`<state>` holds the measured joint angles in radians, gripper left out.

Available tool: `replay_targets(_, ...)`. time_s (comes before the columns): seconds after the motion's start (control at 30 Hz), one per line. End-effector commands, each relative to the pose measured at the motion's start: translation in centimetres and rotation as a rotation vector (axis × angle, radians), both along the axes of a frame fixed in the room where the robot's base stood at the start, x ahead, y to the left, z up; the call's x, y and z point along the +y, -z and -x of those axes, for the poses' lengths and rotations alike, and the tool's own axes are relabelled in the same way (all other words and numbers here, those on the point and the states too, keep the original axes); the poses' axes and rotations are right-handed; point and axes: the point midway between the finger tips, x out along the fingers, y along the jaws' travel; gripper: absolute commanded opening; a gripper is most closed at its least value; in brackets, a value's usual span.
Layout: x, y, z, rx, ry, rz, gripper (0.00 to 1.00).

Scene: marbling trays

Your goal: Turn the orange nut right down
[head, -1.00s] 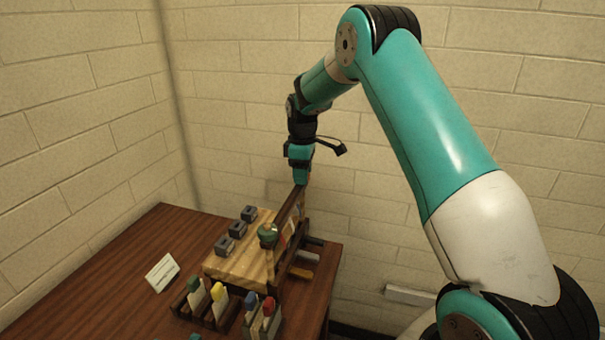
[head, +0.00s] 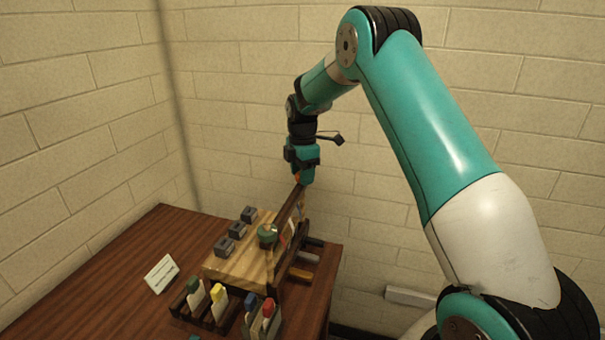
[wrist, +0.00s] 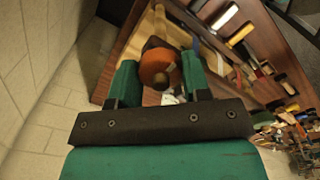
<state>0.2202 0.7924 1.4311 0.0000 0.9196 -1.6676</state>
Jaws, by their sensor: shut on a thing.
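The orange nut (wrist: 158,68) sits between the two green fingers of my gripper (wrist: 160,78) in the wrist view. A dark part shows just beyond it. In the head view only a small orange patch (head: 297,177) shows at the fingertips. My gripper (head: 303,178) points down at the top of the dark upright frame (head: 289,212) at the right of the wooden board. It is shut on the nut. The thread under the nut is hidden, so I cannot tell how far down the nut sits.
The light wooden board (head: 240,268) carries several grey blocks (head: 236,231) and a green-topped round thing (head: 267,234). Racks with coloured tabs (head: 219,293) stand in front. A white card (head: 161,274) stands on the brown table (head: 110,280). Brick walls are close behind and left.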

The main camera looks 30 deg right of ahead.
Motion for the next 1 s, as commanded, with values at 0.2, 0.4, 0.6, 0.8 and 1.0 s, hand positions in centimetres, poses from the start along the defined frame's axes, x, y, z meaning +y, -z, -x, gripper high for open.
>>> replay_targets(0.2,0.0,-0.43,-0.24,-0.011,-0.019,0.001,0.2)
replay_targets(0.4,0.01,-0.43,-0.25,-0.011,-0.019,0.002,0.2)
replay_targets(0.6,0.0,-0.38,-0.22,-0.01,-0.018,0.002,0.69)
replay_targets(0.8,0.01,-0.2,-0.11,-0.005,-0.017,0.001,0.69)
replay_targets(1.0,-0.02,-0.93,-0.17,-0.007,-0.016,0.002,0.69)
